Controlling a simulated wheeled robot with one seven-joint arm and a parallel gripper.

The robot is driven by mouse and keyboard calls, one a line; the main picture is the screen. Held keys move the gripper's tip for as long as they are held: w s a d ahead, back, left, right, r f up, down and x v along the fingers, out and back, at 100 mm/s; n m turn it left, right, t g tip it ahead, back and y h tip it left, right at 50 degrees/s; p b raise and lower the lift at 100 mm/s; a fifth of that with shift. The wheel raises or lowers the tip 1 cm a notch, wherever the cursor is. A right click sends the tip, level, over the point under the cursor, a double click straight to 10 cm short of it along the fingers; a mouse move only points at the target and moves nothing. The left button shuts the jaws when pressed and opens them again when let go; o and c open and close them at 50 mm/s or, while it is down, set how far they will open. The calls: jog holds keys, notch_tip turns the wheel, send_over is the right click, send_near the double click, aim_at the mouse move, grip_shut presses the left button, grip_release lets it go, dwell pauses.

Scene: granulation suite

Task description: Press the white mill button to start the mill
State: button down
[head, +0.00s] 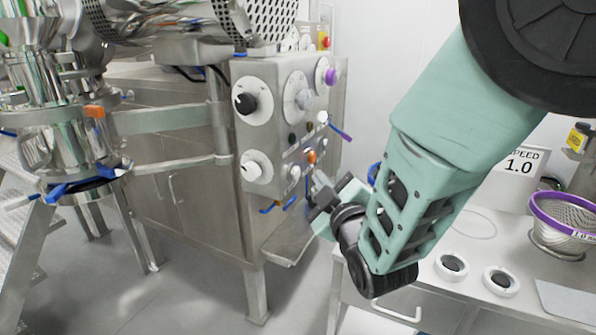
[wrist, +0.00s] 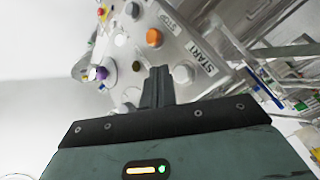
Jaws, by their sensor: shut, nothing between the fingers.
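The white mill button (wrist: 183,74) sits on the grey control panel (wrist: 205,97) beside a START label, in the wrist view. My gripper (wrist: 160,70) is shut and empty, its fingertips close to the left of the button in that view. I cannot tell whether they touch it. In the head view, my gripper (head: 314,182) is just right of the lower panel, and a small white button (head: 294,173) shows to its left. An orange button (wrist: 153,37) near the STOP label also shows in the head view (head: 311,157).
White-ringed dials (head: 251,100) and a lower white knob (head: 251,168) crowd the panel face. Blue-handled valves (head: 277,207) hang below it. A white table with a purple-rimmed sieve (head: 566,215) and white rings (head: 452,265) stands at right.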

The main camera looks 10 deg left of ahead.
aim_at(295, 173)
jog(key=shift+w+a, duration=0.25)
jog(key=shift+a, duration=0.55)
dwell(1.5)
jog(key=shift+w+a, duration=0.15)
jog(key=shift+a, duration=0.25)
